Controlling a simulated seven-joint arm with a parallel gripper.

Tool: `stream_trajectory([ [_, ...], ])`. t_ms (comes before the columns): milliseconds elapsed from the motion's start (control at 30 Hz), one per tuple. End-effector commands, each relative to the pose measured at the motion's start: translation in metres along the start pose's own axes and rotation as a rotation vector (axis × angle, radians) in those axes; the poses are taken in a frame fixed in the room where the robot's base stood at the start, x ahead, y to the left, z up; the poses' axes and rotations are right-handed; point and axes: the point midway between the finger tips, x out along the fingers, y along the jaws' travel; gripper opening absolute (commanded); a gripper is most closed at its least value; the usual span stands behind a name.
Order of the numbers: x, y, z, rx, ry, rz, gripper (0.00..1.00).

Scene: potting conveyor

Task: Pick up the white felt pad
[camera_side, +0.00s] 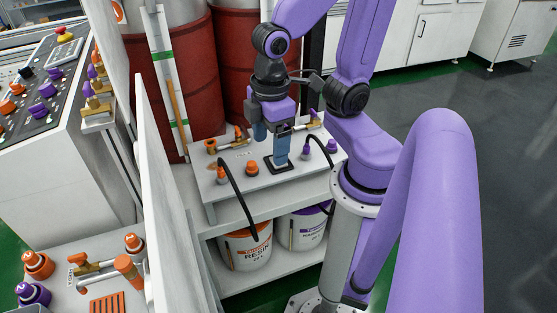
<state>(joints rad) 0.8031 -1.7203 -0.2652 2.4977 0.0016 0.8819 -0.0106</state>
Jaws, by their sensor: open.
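My gripper (270,149) points down over the white shelf top, with its two blue fingers apart. One fingertip is low, over or just in front of a small dark square (272,167) with a pale patch inside. The other finger is farther left and looks higher in the picture. I cannot make out the white felt pad for certain; the pale patch in the dark square may be it, partly hidden by the finger. I see nothing held between the fingers.
The white shelf top (232,192) carries an orange knob (252,168), a purple knob (331,146), brass valves and black hoses. Red drums (175,90) stand behind. A resin bucket (245,250) sits on the lower shelf. A white panel (160,190) rises at the left.

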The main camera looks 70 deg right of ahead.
Motion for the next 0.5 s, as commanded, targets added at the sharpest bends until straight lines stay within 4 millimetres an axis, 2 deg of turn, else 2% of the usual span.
stream_trajectory([
  [200, 0.007, 0.038, -0.016, 0.183, -0.004, 0.005, 0.78],
  [500, 0.017, 0.088, -0.024, 0.428, -0.008, 0.011, 0.78],
])
